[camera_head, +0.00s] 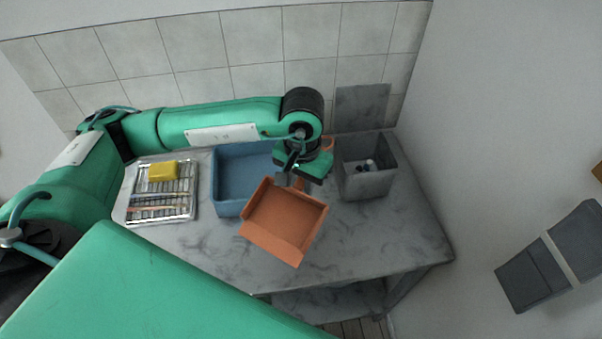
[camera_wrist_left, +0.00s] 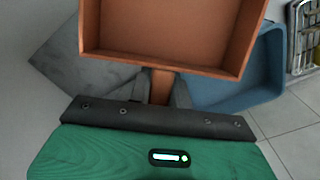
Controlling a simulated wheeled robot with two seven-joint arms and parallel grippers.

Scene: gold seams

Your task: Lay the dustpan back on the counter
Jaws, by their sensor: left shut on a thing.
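The orange-brown dustpan (camera_head: 284,219) is in the middle of the head view, over the grey marble counter (camera_head: 375,235). My left gripper (camera_head: 299,178) is shut on the dustpan's handle, at the back of its pan. In the left wrist view the handle (camera_wrist_left: 161,86) sits between the two dark fingers, and the pan (camera_wrist_left: 170,35) extends beyond them. The pan looks raised and tilted; its gap to the counter cannot be told. It hides part of the counter and the blue bin's front right corner. My right gripper is not in view.
A blue bin (camera_head: 228,180) stands left of the dustpan. A grey bin (camera_head: 367,184) with small items stands to its right. A tray (camera_head: 148,215) with a yellow sponge (camera_head: 163,171) lies at the left. The counter's front right is clear.

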